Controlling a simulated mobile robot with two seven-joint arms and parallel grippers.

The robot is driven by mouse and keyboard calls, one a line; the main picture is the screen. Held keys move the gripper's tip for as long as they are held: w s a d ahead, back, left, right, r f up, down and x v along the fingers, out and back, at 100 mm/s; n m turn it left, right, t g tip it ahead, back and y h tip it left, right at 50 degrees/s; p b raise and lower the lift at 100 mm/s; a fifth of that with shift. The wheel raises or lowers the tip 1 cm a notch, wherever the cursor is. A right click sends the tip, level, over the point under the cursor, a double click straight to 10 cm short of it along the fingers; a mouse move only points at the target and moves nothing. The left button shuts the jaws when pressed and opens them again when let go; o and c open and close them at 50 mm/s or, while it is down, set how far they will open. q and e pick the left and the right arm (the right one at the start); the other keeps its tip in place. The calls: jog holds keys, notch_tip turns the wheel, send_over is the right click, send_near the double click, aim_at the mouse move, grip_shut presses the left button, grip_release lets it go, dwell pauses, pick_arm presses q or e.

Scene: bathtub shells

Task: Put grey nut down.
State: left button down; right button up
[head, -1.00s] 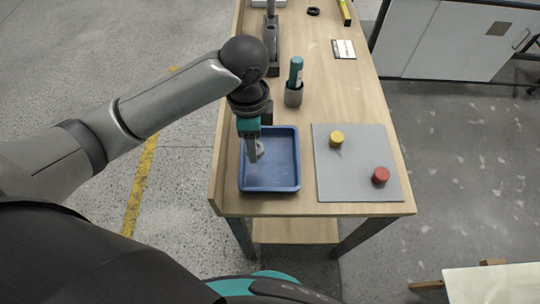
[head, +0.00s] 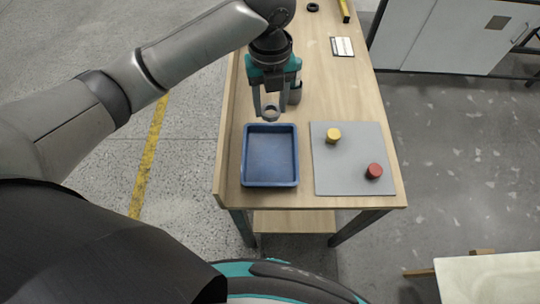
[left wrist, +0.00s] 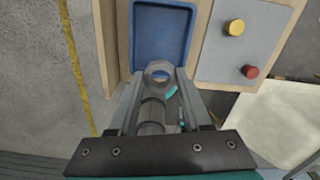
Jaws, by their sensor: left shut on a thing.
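The grey nut (head: 270,112) is a ring held between the fingertips of my left gripper (head: 268,117). The gripper is shut on it, pointing down, just past the far edge of the blue tray (head: 246,160). In the left wrist view the nut (left wrist: 158,70) shows between the fingers, with the tray (left wrist: 161,33) beyond it. The tray is empty. My right gripper is not in view.
A grey mat (head: 350,180) right of the tray bears a yellow cylinder (head: 333,135) and a red cylinder (head: 374,171). A dark holder (head: 295,96) stands just behind my gripper. A white card (head: 342,46) lies farther back. Bare wood separates these things.

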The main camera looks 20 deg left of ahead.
pick_arm(q)
jog(key=b, duration=0.2)
jog(key=n+b, duration=0.1)
jog(key=b, duration=0.1)
send_over(270, 157)
notch_tip(270, 157, down, 16)
jog(key=shift+s+r, duration=0.1)
jog(key=shift+f+b, duration=0.65)
jog(key=shift+f, duration=1.5)
jog(key=shift+f, duration=0.2)
jog(key=shift+c, duration=1.7)
grip_release()
notch_tip(270, 157, up, 12)
jog(key=p, duration=0.2)
jog(key=shift+r, duration=0.2)
